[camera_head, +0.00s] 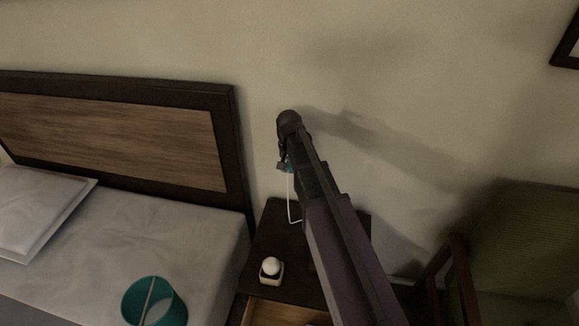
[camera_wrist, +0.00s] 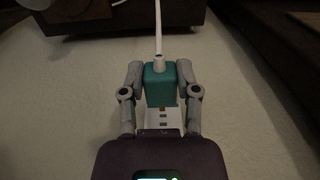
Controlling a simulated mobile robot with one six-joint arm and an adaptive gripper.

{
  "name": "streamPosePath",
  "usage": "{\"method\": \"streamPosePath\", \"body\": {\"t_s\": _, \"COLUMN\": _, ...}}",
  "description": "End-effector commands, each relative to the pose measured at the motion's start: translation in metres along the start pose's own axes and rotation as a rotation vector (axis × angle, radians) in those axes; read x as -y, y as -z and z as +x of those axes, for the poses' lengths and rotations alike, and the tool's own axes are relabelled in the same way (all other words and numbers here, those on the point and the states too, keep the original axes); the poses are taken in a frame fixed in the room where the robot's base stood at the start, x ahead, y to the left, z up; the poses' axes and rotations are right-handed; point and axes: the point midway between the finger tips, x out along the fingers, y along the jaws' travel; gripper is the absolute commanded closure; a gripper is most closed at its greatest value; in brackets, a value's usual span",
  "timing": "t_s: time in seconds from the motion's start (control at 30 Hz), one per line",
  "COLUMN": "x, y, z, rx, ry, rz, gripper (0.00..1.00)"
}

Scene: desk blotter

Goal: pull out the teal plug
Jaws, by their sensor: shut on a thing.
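The teal plug (camera_wrist: 160,86) is between the two fingers of my gripper (camera_wrist: 160,73) in the wrist view, and the gripper is shut on it. A white cable (camera_wrist: 157,30) leaves the plug's far end toward dark furniture. A white plate (camera_wrist: 163,120) shows at the plug's near end, with a small gold-coloured spot between them. I cannot tell how far the plug sits in or off the plate. In the head view a bit of the teal plug (camera_head: 289,168) shows by my gripper (camera_head: 284,160), near the wall; my arm hides the rest.
A dark nightstand (camera_head: 262,240) with a small white object (camera_head: 270,267) stands below my arm. A bed (camera_head: 170,245) with a teal bin (camera_head: 150,302) in front is at left. A green chair (camera_head: 525,240) is at right.

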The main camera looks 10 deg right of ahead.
Motion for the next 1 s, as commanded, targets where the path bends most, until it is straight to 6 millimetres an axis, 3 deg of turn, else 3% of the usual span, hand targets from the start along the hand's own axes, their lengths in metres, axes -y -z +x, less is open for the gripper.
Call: {"method": "streamPosePath", "body": {"t_s": 1.0, "x": 0.000, "y": -0.020, "z": 0.000, "rx": 0.000, "ry": 0.000, "rz": 0.001, "gripper": 1.00}}
